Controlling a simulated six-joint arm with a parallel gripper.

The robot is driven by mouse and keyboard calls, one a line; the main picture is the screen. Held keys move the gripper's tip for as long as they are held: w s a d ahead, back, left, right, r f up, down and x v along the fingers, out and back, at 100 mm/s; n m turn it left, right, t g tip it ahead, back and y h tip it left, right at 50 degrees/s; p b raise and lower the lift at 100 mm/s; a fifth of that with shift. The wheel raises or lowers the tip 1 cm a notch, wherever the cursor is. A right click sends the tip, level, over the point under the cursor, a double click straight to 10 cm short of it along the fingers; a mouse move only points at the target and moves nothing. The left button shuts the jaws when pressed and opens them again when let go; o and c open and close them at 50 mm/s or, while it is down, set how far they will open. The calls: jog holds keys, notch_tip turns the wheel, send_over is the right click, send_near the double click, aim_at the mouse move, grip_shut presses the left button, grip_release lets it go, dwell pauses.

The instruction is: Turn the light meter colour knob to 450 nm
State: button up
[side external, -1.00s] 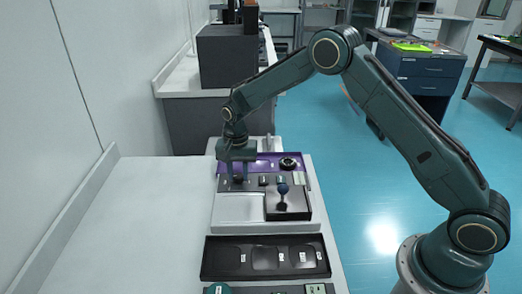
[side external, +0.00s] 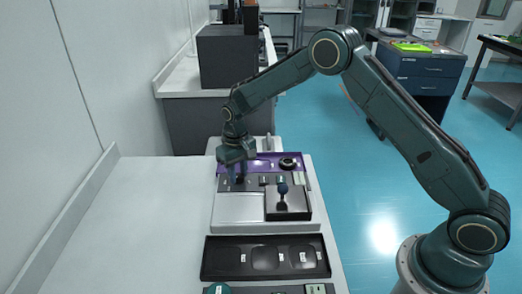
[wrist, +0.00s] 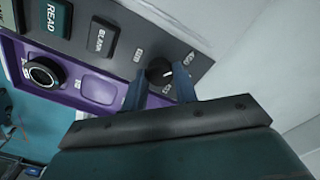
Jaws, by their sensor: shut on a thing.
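The light meter (side external: 236,207) is a pale instrument with a dark control strip and a purple back panel on the bench. Its colour knob (wrist: 159,70) is a small round black knob with a white pointer line, at the end of the strip in the wrist view. Small labels surround it, too blurred to read. My gripper (wrist: 161,88) is shut on the knob, one blue-grey finger on each side. In the side view my gripper (side external: 238,180) reaches down onto the strip's left end and hides the knob.
A BLANK button (wrist: 102,37) and a green READ button (wrist: 50,17) lie along the strip. A black tray (side external: 265,258) lies in front of the meter. The bench (side external: 150,215) to the left is clear.

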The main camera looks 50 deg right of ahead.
aim_at(238, 175)
jog(key=shift+n, duration=0.6)
jog(key=o, duration=1)
jog(key=shift+c, duration=0.2)
jog(key=shift+r, duration=0.1)
notch_tip(238, 175, up, 14)
dwell(0.3)
